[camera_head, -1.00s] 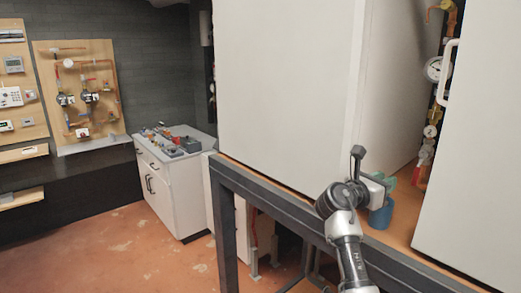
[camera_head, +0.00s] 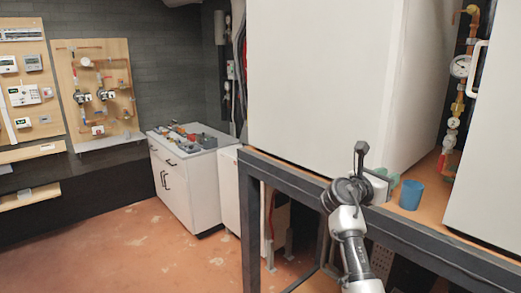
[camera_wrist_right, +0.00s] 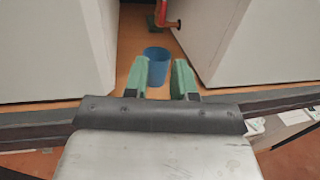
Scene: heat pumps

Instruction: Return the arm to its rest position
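My right arm rises from the lower right of the head view, and its gripper (camera_head: 386,179) with green fingers is partly hidden behind the wrist. A blue cup (camera_head: 411,195) stands upright on the orange shelf, just right of the gripper in the head view. My left gripper is not in view.
White heat pump cabinets (camera_head: 318,80) stand on a dark frame (camera_head: 300,184) on both sides of the gap. Pipes with a gauge (camera_head: 460,66) rise at the back right. A white cabinet (camera_head: 190,185) with tools on top stands at the left. The floor (camera_head: 130,250) there is clear.

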